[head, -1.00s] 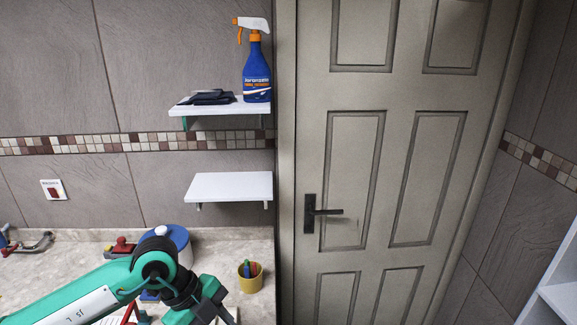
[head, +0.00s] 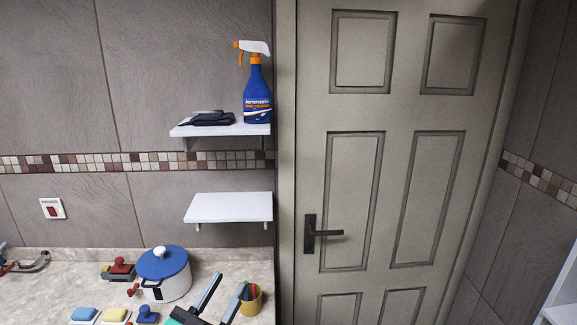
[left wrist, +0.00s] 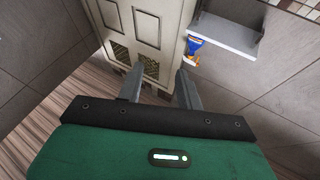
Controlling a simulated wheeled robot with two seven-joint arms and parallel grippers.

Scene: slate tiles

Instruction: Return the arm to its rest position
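My left gripper (head: 230,281) shows at the bottom of the head view, low in front of the counter, with its two dark fingers pointing up. The fingers are apart with nothing between them. In the left wrist view the gripper (left wrist: 159,72) also shows open and empty, and it points toward the door and floor. Most of my left arm is below the head view's edge. My right gripper is in neither view.
The counter (head: 40,290) holds a blue-lidded pot (head: 165,275), a yellow cup (head: 250,300) of pens and several coloured blocks. A spray bottle (head: 257,90) and dark cloth (head: 207,118) sit on the upper shelf (head: 225,130). The lower shelf (head: 228,207) is empty. The door (head: 395,130) is shut.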

